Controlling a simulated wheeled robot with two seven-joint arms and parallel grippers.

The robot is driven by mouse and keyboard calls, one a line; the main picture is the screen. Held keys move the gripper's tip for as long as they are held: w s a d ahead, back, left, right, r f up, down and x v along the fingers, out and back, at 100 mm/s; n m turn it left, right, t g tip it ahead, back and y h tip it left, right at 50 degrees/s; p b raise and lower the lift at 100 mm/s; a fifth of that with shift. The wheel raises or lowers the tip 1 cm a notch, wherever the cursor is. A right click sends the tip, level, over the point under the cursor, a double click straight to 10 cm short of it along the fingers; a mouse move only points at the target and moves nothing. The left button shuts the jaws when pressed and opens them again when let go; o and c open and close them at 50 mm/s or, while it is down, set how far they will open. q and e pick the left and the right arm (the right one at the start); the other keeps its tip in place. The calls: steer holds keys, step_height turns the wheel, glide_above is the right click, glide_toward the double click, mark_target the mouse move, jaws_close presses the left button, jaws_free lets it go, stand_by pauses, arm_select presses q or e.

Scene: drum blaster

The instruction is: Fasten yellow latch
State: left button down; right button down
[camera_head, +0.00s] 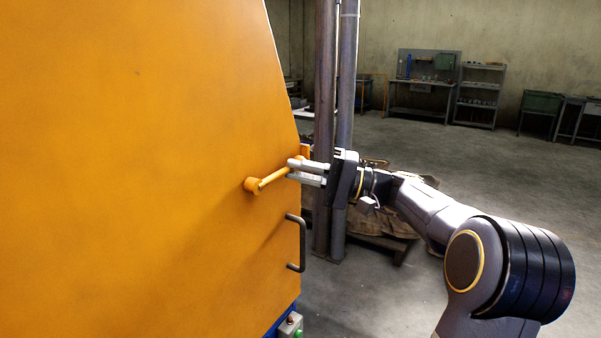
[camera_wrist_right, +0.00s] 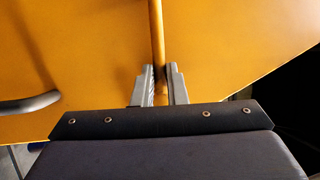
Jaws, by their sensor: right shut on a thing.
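The yellow latch (camera_head: 272,180) is a rod with a round pivot on the large orange-yellow door (camera_head: 150,150). It slants up to the right from its pivot toward the door's right edge. My right gripper (camera_head: 296,171) is shut on the latch near its outer end. In the right wrist view the latch rod (camera_wrist_right: 157,40) runs between the two grey fingers (camera_wrist_right: 162,84), with the door behind it. The fingers hide part of the latch's end. My left gripper is not in view.
A dark bar handle (camera_head: 301,243) is on the door below the latch; it also shows in the right wrist view (camera_wrist_right: 30,103). A control box with buttons (camera_head: 291,325) is at the lower edge. Vertical pipes (camera_head: 325,110) stand behind my gripper. Floor at right is open.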

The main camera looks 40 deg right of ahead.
steer(key=shift+f, duration=0.15)
stand_by(0.3)
steer(key=c, duration=1.5)
jaws_free()
steer(key=shift+o, duration=0.2)
steer(key=v, duration=0.7)
steer(key=shift+s+d+b, duration=0.25)
steer(key=shift+d+b, duration=0.1)
steer(key=shift+b, duration=0.1)
steer(key=shift+a+f, duration=0.1)
